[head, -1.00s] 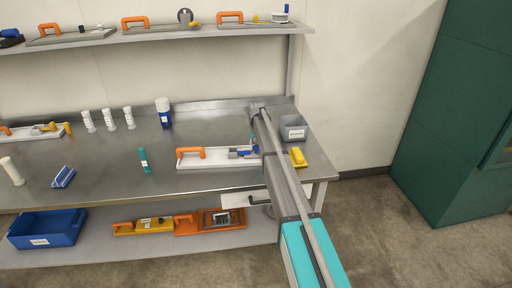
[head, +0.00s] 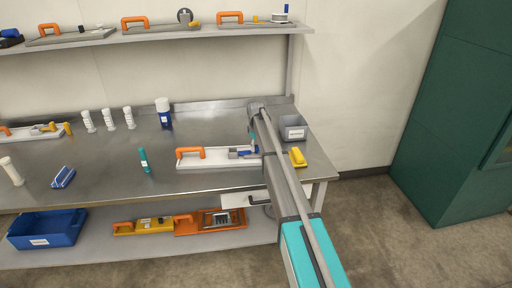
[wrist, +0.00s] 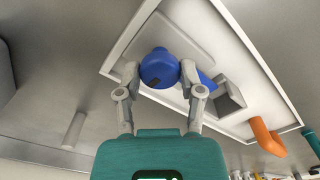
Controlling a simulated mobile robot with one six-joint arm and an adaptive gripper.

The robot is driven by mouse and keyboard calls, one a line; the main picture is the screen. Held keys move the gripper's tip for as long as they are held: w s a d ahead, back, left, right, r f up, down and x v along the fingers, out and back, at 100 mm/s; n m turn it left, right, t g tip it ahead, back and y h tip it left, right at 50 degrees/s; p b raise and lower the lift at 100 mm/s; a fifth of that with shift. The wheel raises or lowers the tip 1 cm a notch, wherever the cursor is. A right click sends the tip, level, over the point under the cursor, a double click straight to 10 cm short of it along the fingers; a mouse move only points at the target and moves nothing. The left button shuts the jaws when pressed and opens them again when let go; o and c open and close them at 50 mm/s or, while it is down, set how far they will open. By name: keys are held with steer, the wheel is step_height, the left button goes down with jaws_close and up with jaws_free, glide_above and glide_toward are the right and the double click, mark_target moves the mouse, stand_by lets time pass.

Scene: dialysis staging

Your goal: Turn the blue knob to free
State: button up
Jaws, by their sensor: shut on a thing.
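The blue knob (wrist: 160,68) is in the wrist view, between the two fingers of my gripper (wrist: 160,75). My gripper is shut on the knob, one finger touching each side. The knob sits on a white board (wrist: 235,60) with a grey block (wrist: 228,98) and an orange handle (wrist: 266,136). In the head view the white board (head: 215,164) lies on the steel table, with its orange handle (head: 191,152) at the left. My arm covers the board's right end there, and my gripper is mostly hidden. A dark mark shows on the knob's near side.
A grey bin (head: 293,131) and a yellow object (head: 298,157) are right of my arm on the table (head: 110,165). A teal tube (head: 144,160) stands left of the board. A shelf (head: 150,36) runs above.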

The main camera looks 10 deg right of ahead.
steer(key=shift+n, duration=0.3)
steer(key=o, duration=1.2)
